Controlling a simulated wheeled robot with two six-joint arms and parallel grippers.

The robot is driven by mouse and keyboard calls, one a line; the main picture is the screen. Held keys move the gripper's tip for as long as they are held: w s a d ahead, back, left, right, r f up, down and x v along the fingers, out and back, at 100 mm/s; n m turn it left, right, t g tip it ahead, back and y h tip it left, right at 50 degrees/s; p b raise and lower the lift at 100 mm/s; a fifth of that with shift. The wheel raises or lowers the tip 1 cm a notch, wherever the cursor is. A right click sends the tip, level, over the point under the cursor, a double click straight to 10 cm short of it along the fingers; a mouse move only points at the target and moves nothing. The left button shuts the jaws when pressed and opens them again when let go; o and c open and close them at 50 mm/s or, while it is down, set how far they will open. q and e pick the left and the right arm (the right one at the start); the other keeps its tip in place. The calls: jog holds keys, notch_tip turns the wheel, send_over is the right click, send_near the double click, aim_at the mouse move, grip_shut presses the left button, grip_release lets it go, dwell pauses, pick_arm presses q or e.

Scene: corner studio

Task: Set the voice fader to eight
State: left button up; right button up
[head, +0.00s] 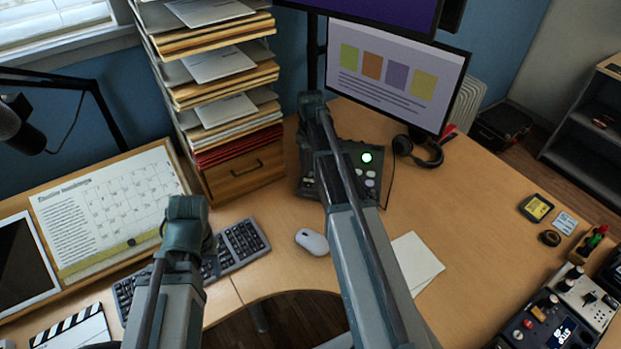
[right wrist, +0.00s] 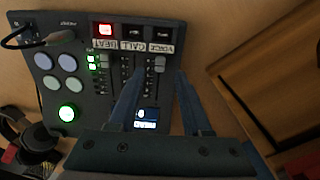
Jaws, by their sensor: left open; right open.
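The mixer panel (head: 366,178) stands at the back of the desk, partly hidden by my right arm in the head view. In the right wrist view the panel (right wrist: 72,22) shows three faders under labels BEAT, CALL and VOICE, upside down. A small lit display (right wrist: 146,116) is too small to read. My left gripper (head: 187,212) is open and empty above the keyboard.
A paper-tray stack with a wooden drawer (head: 243,170) stands left of the panel. A monitor (head: 395,75) and headphones (head: 420,152) are to its right. The keyboard (head: 243,241), mouse (head: 312,242) and paper (head: 416,262) lie in front.

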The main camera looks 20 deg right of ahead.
aim_at(311, 173)
pick_arm(q)
jog(key=shift+f+b, duration=1.45)
jog(key=shift+f, duration=0.5)
pick_arm(e)
jog(key=shift+f, duration=1.95)
grip_shut()
